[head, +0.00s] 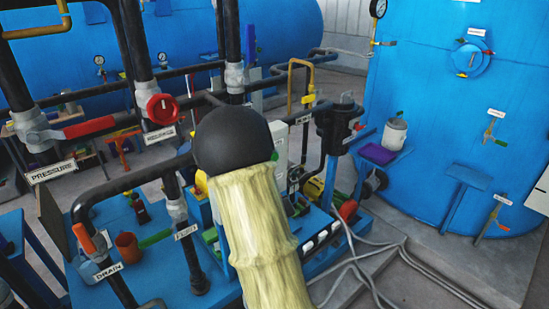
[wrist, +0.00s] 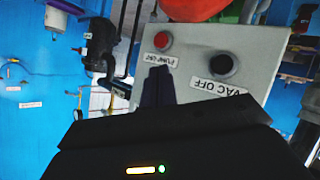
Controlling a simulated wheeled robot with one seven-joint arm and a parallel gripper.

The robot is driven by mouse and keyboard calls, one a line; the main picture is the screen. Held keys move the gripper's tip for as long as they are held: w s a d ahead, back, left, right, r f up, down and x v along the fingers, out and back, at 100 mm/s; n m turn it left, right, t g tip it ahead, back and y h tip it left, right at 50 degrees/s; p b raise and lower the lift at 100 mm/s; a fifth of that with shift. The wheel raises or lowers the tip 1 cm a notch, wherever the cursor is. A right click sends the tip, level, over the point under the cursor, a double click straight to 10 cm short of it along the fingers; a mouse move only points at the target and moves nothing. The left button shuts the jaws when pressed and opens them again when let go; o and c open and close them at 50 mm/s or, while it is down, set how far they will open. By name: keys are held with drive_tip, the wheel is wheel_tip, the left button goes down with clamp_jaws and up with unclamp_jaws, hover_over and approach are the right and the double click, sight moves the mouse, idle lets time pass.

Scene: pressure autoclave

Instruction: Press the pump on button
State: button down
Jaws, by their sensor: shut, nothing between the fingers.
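In the wrist view a pale grey control panel (wrist: 262,48) carries a red button (wrist: 162,40) at upper left and a dark round button (wrist: 223,64) to its right. The label (wrist: 160,60) by the red button starts with "PUMP", but its last word is hard to read. Contact cannot be told. The fingers hide part of the panel. In the head view my sleeved arm hides the gripper.
In the head view black pipes and a red-handled valve (head: 160,108) stand left of my arm. A large blue tank (head: 440,130) stands at right, with a white bucket (head: 395,135) on a small shelf. Hoses (head: 365,255) lie on the floor. In the wrist view a red object (wrist: 190,8) sits beyond the panel's top edge.

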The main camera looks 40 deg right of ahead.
drive_tip(key=d+r+n+t+h, duration=0.3)
drive_tip(key=d+r, duration=0.3)
drive_tip(key=d, duration=0.3)
drive_tip(key=shift+s+r+t+h, duration=0.15)
drive_tip(key=shift+s+t+h, duration=0.4)
drive_tip(key=shift+h, duration=0.35)
drive_tip(key=shift+w+d+p, duration=0.1)
drive_tip(key=shift+w+p, duration=0.05)
drive_tip(key=shift+p, duration=0.15)
drive_tip(key=w+p, duration=0.1)
drive_tip(key=w, duration=0.7)
drive_tip(key=shift+w+a, duration=0.35)
drive_tip(key=shift+w, duration=0.15)
idle(0.4)
drive_tip(key=shift+w, duration=0.3)
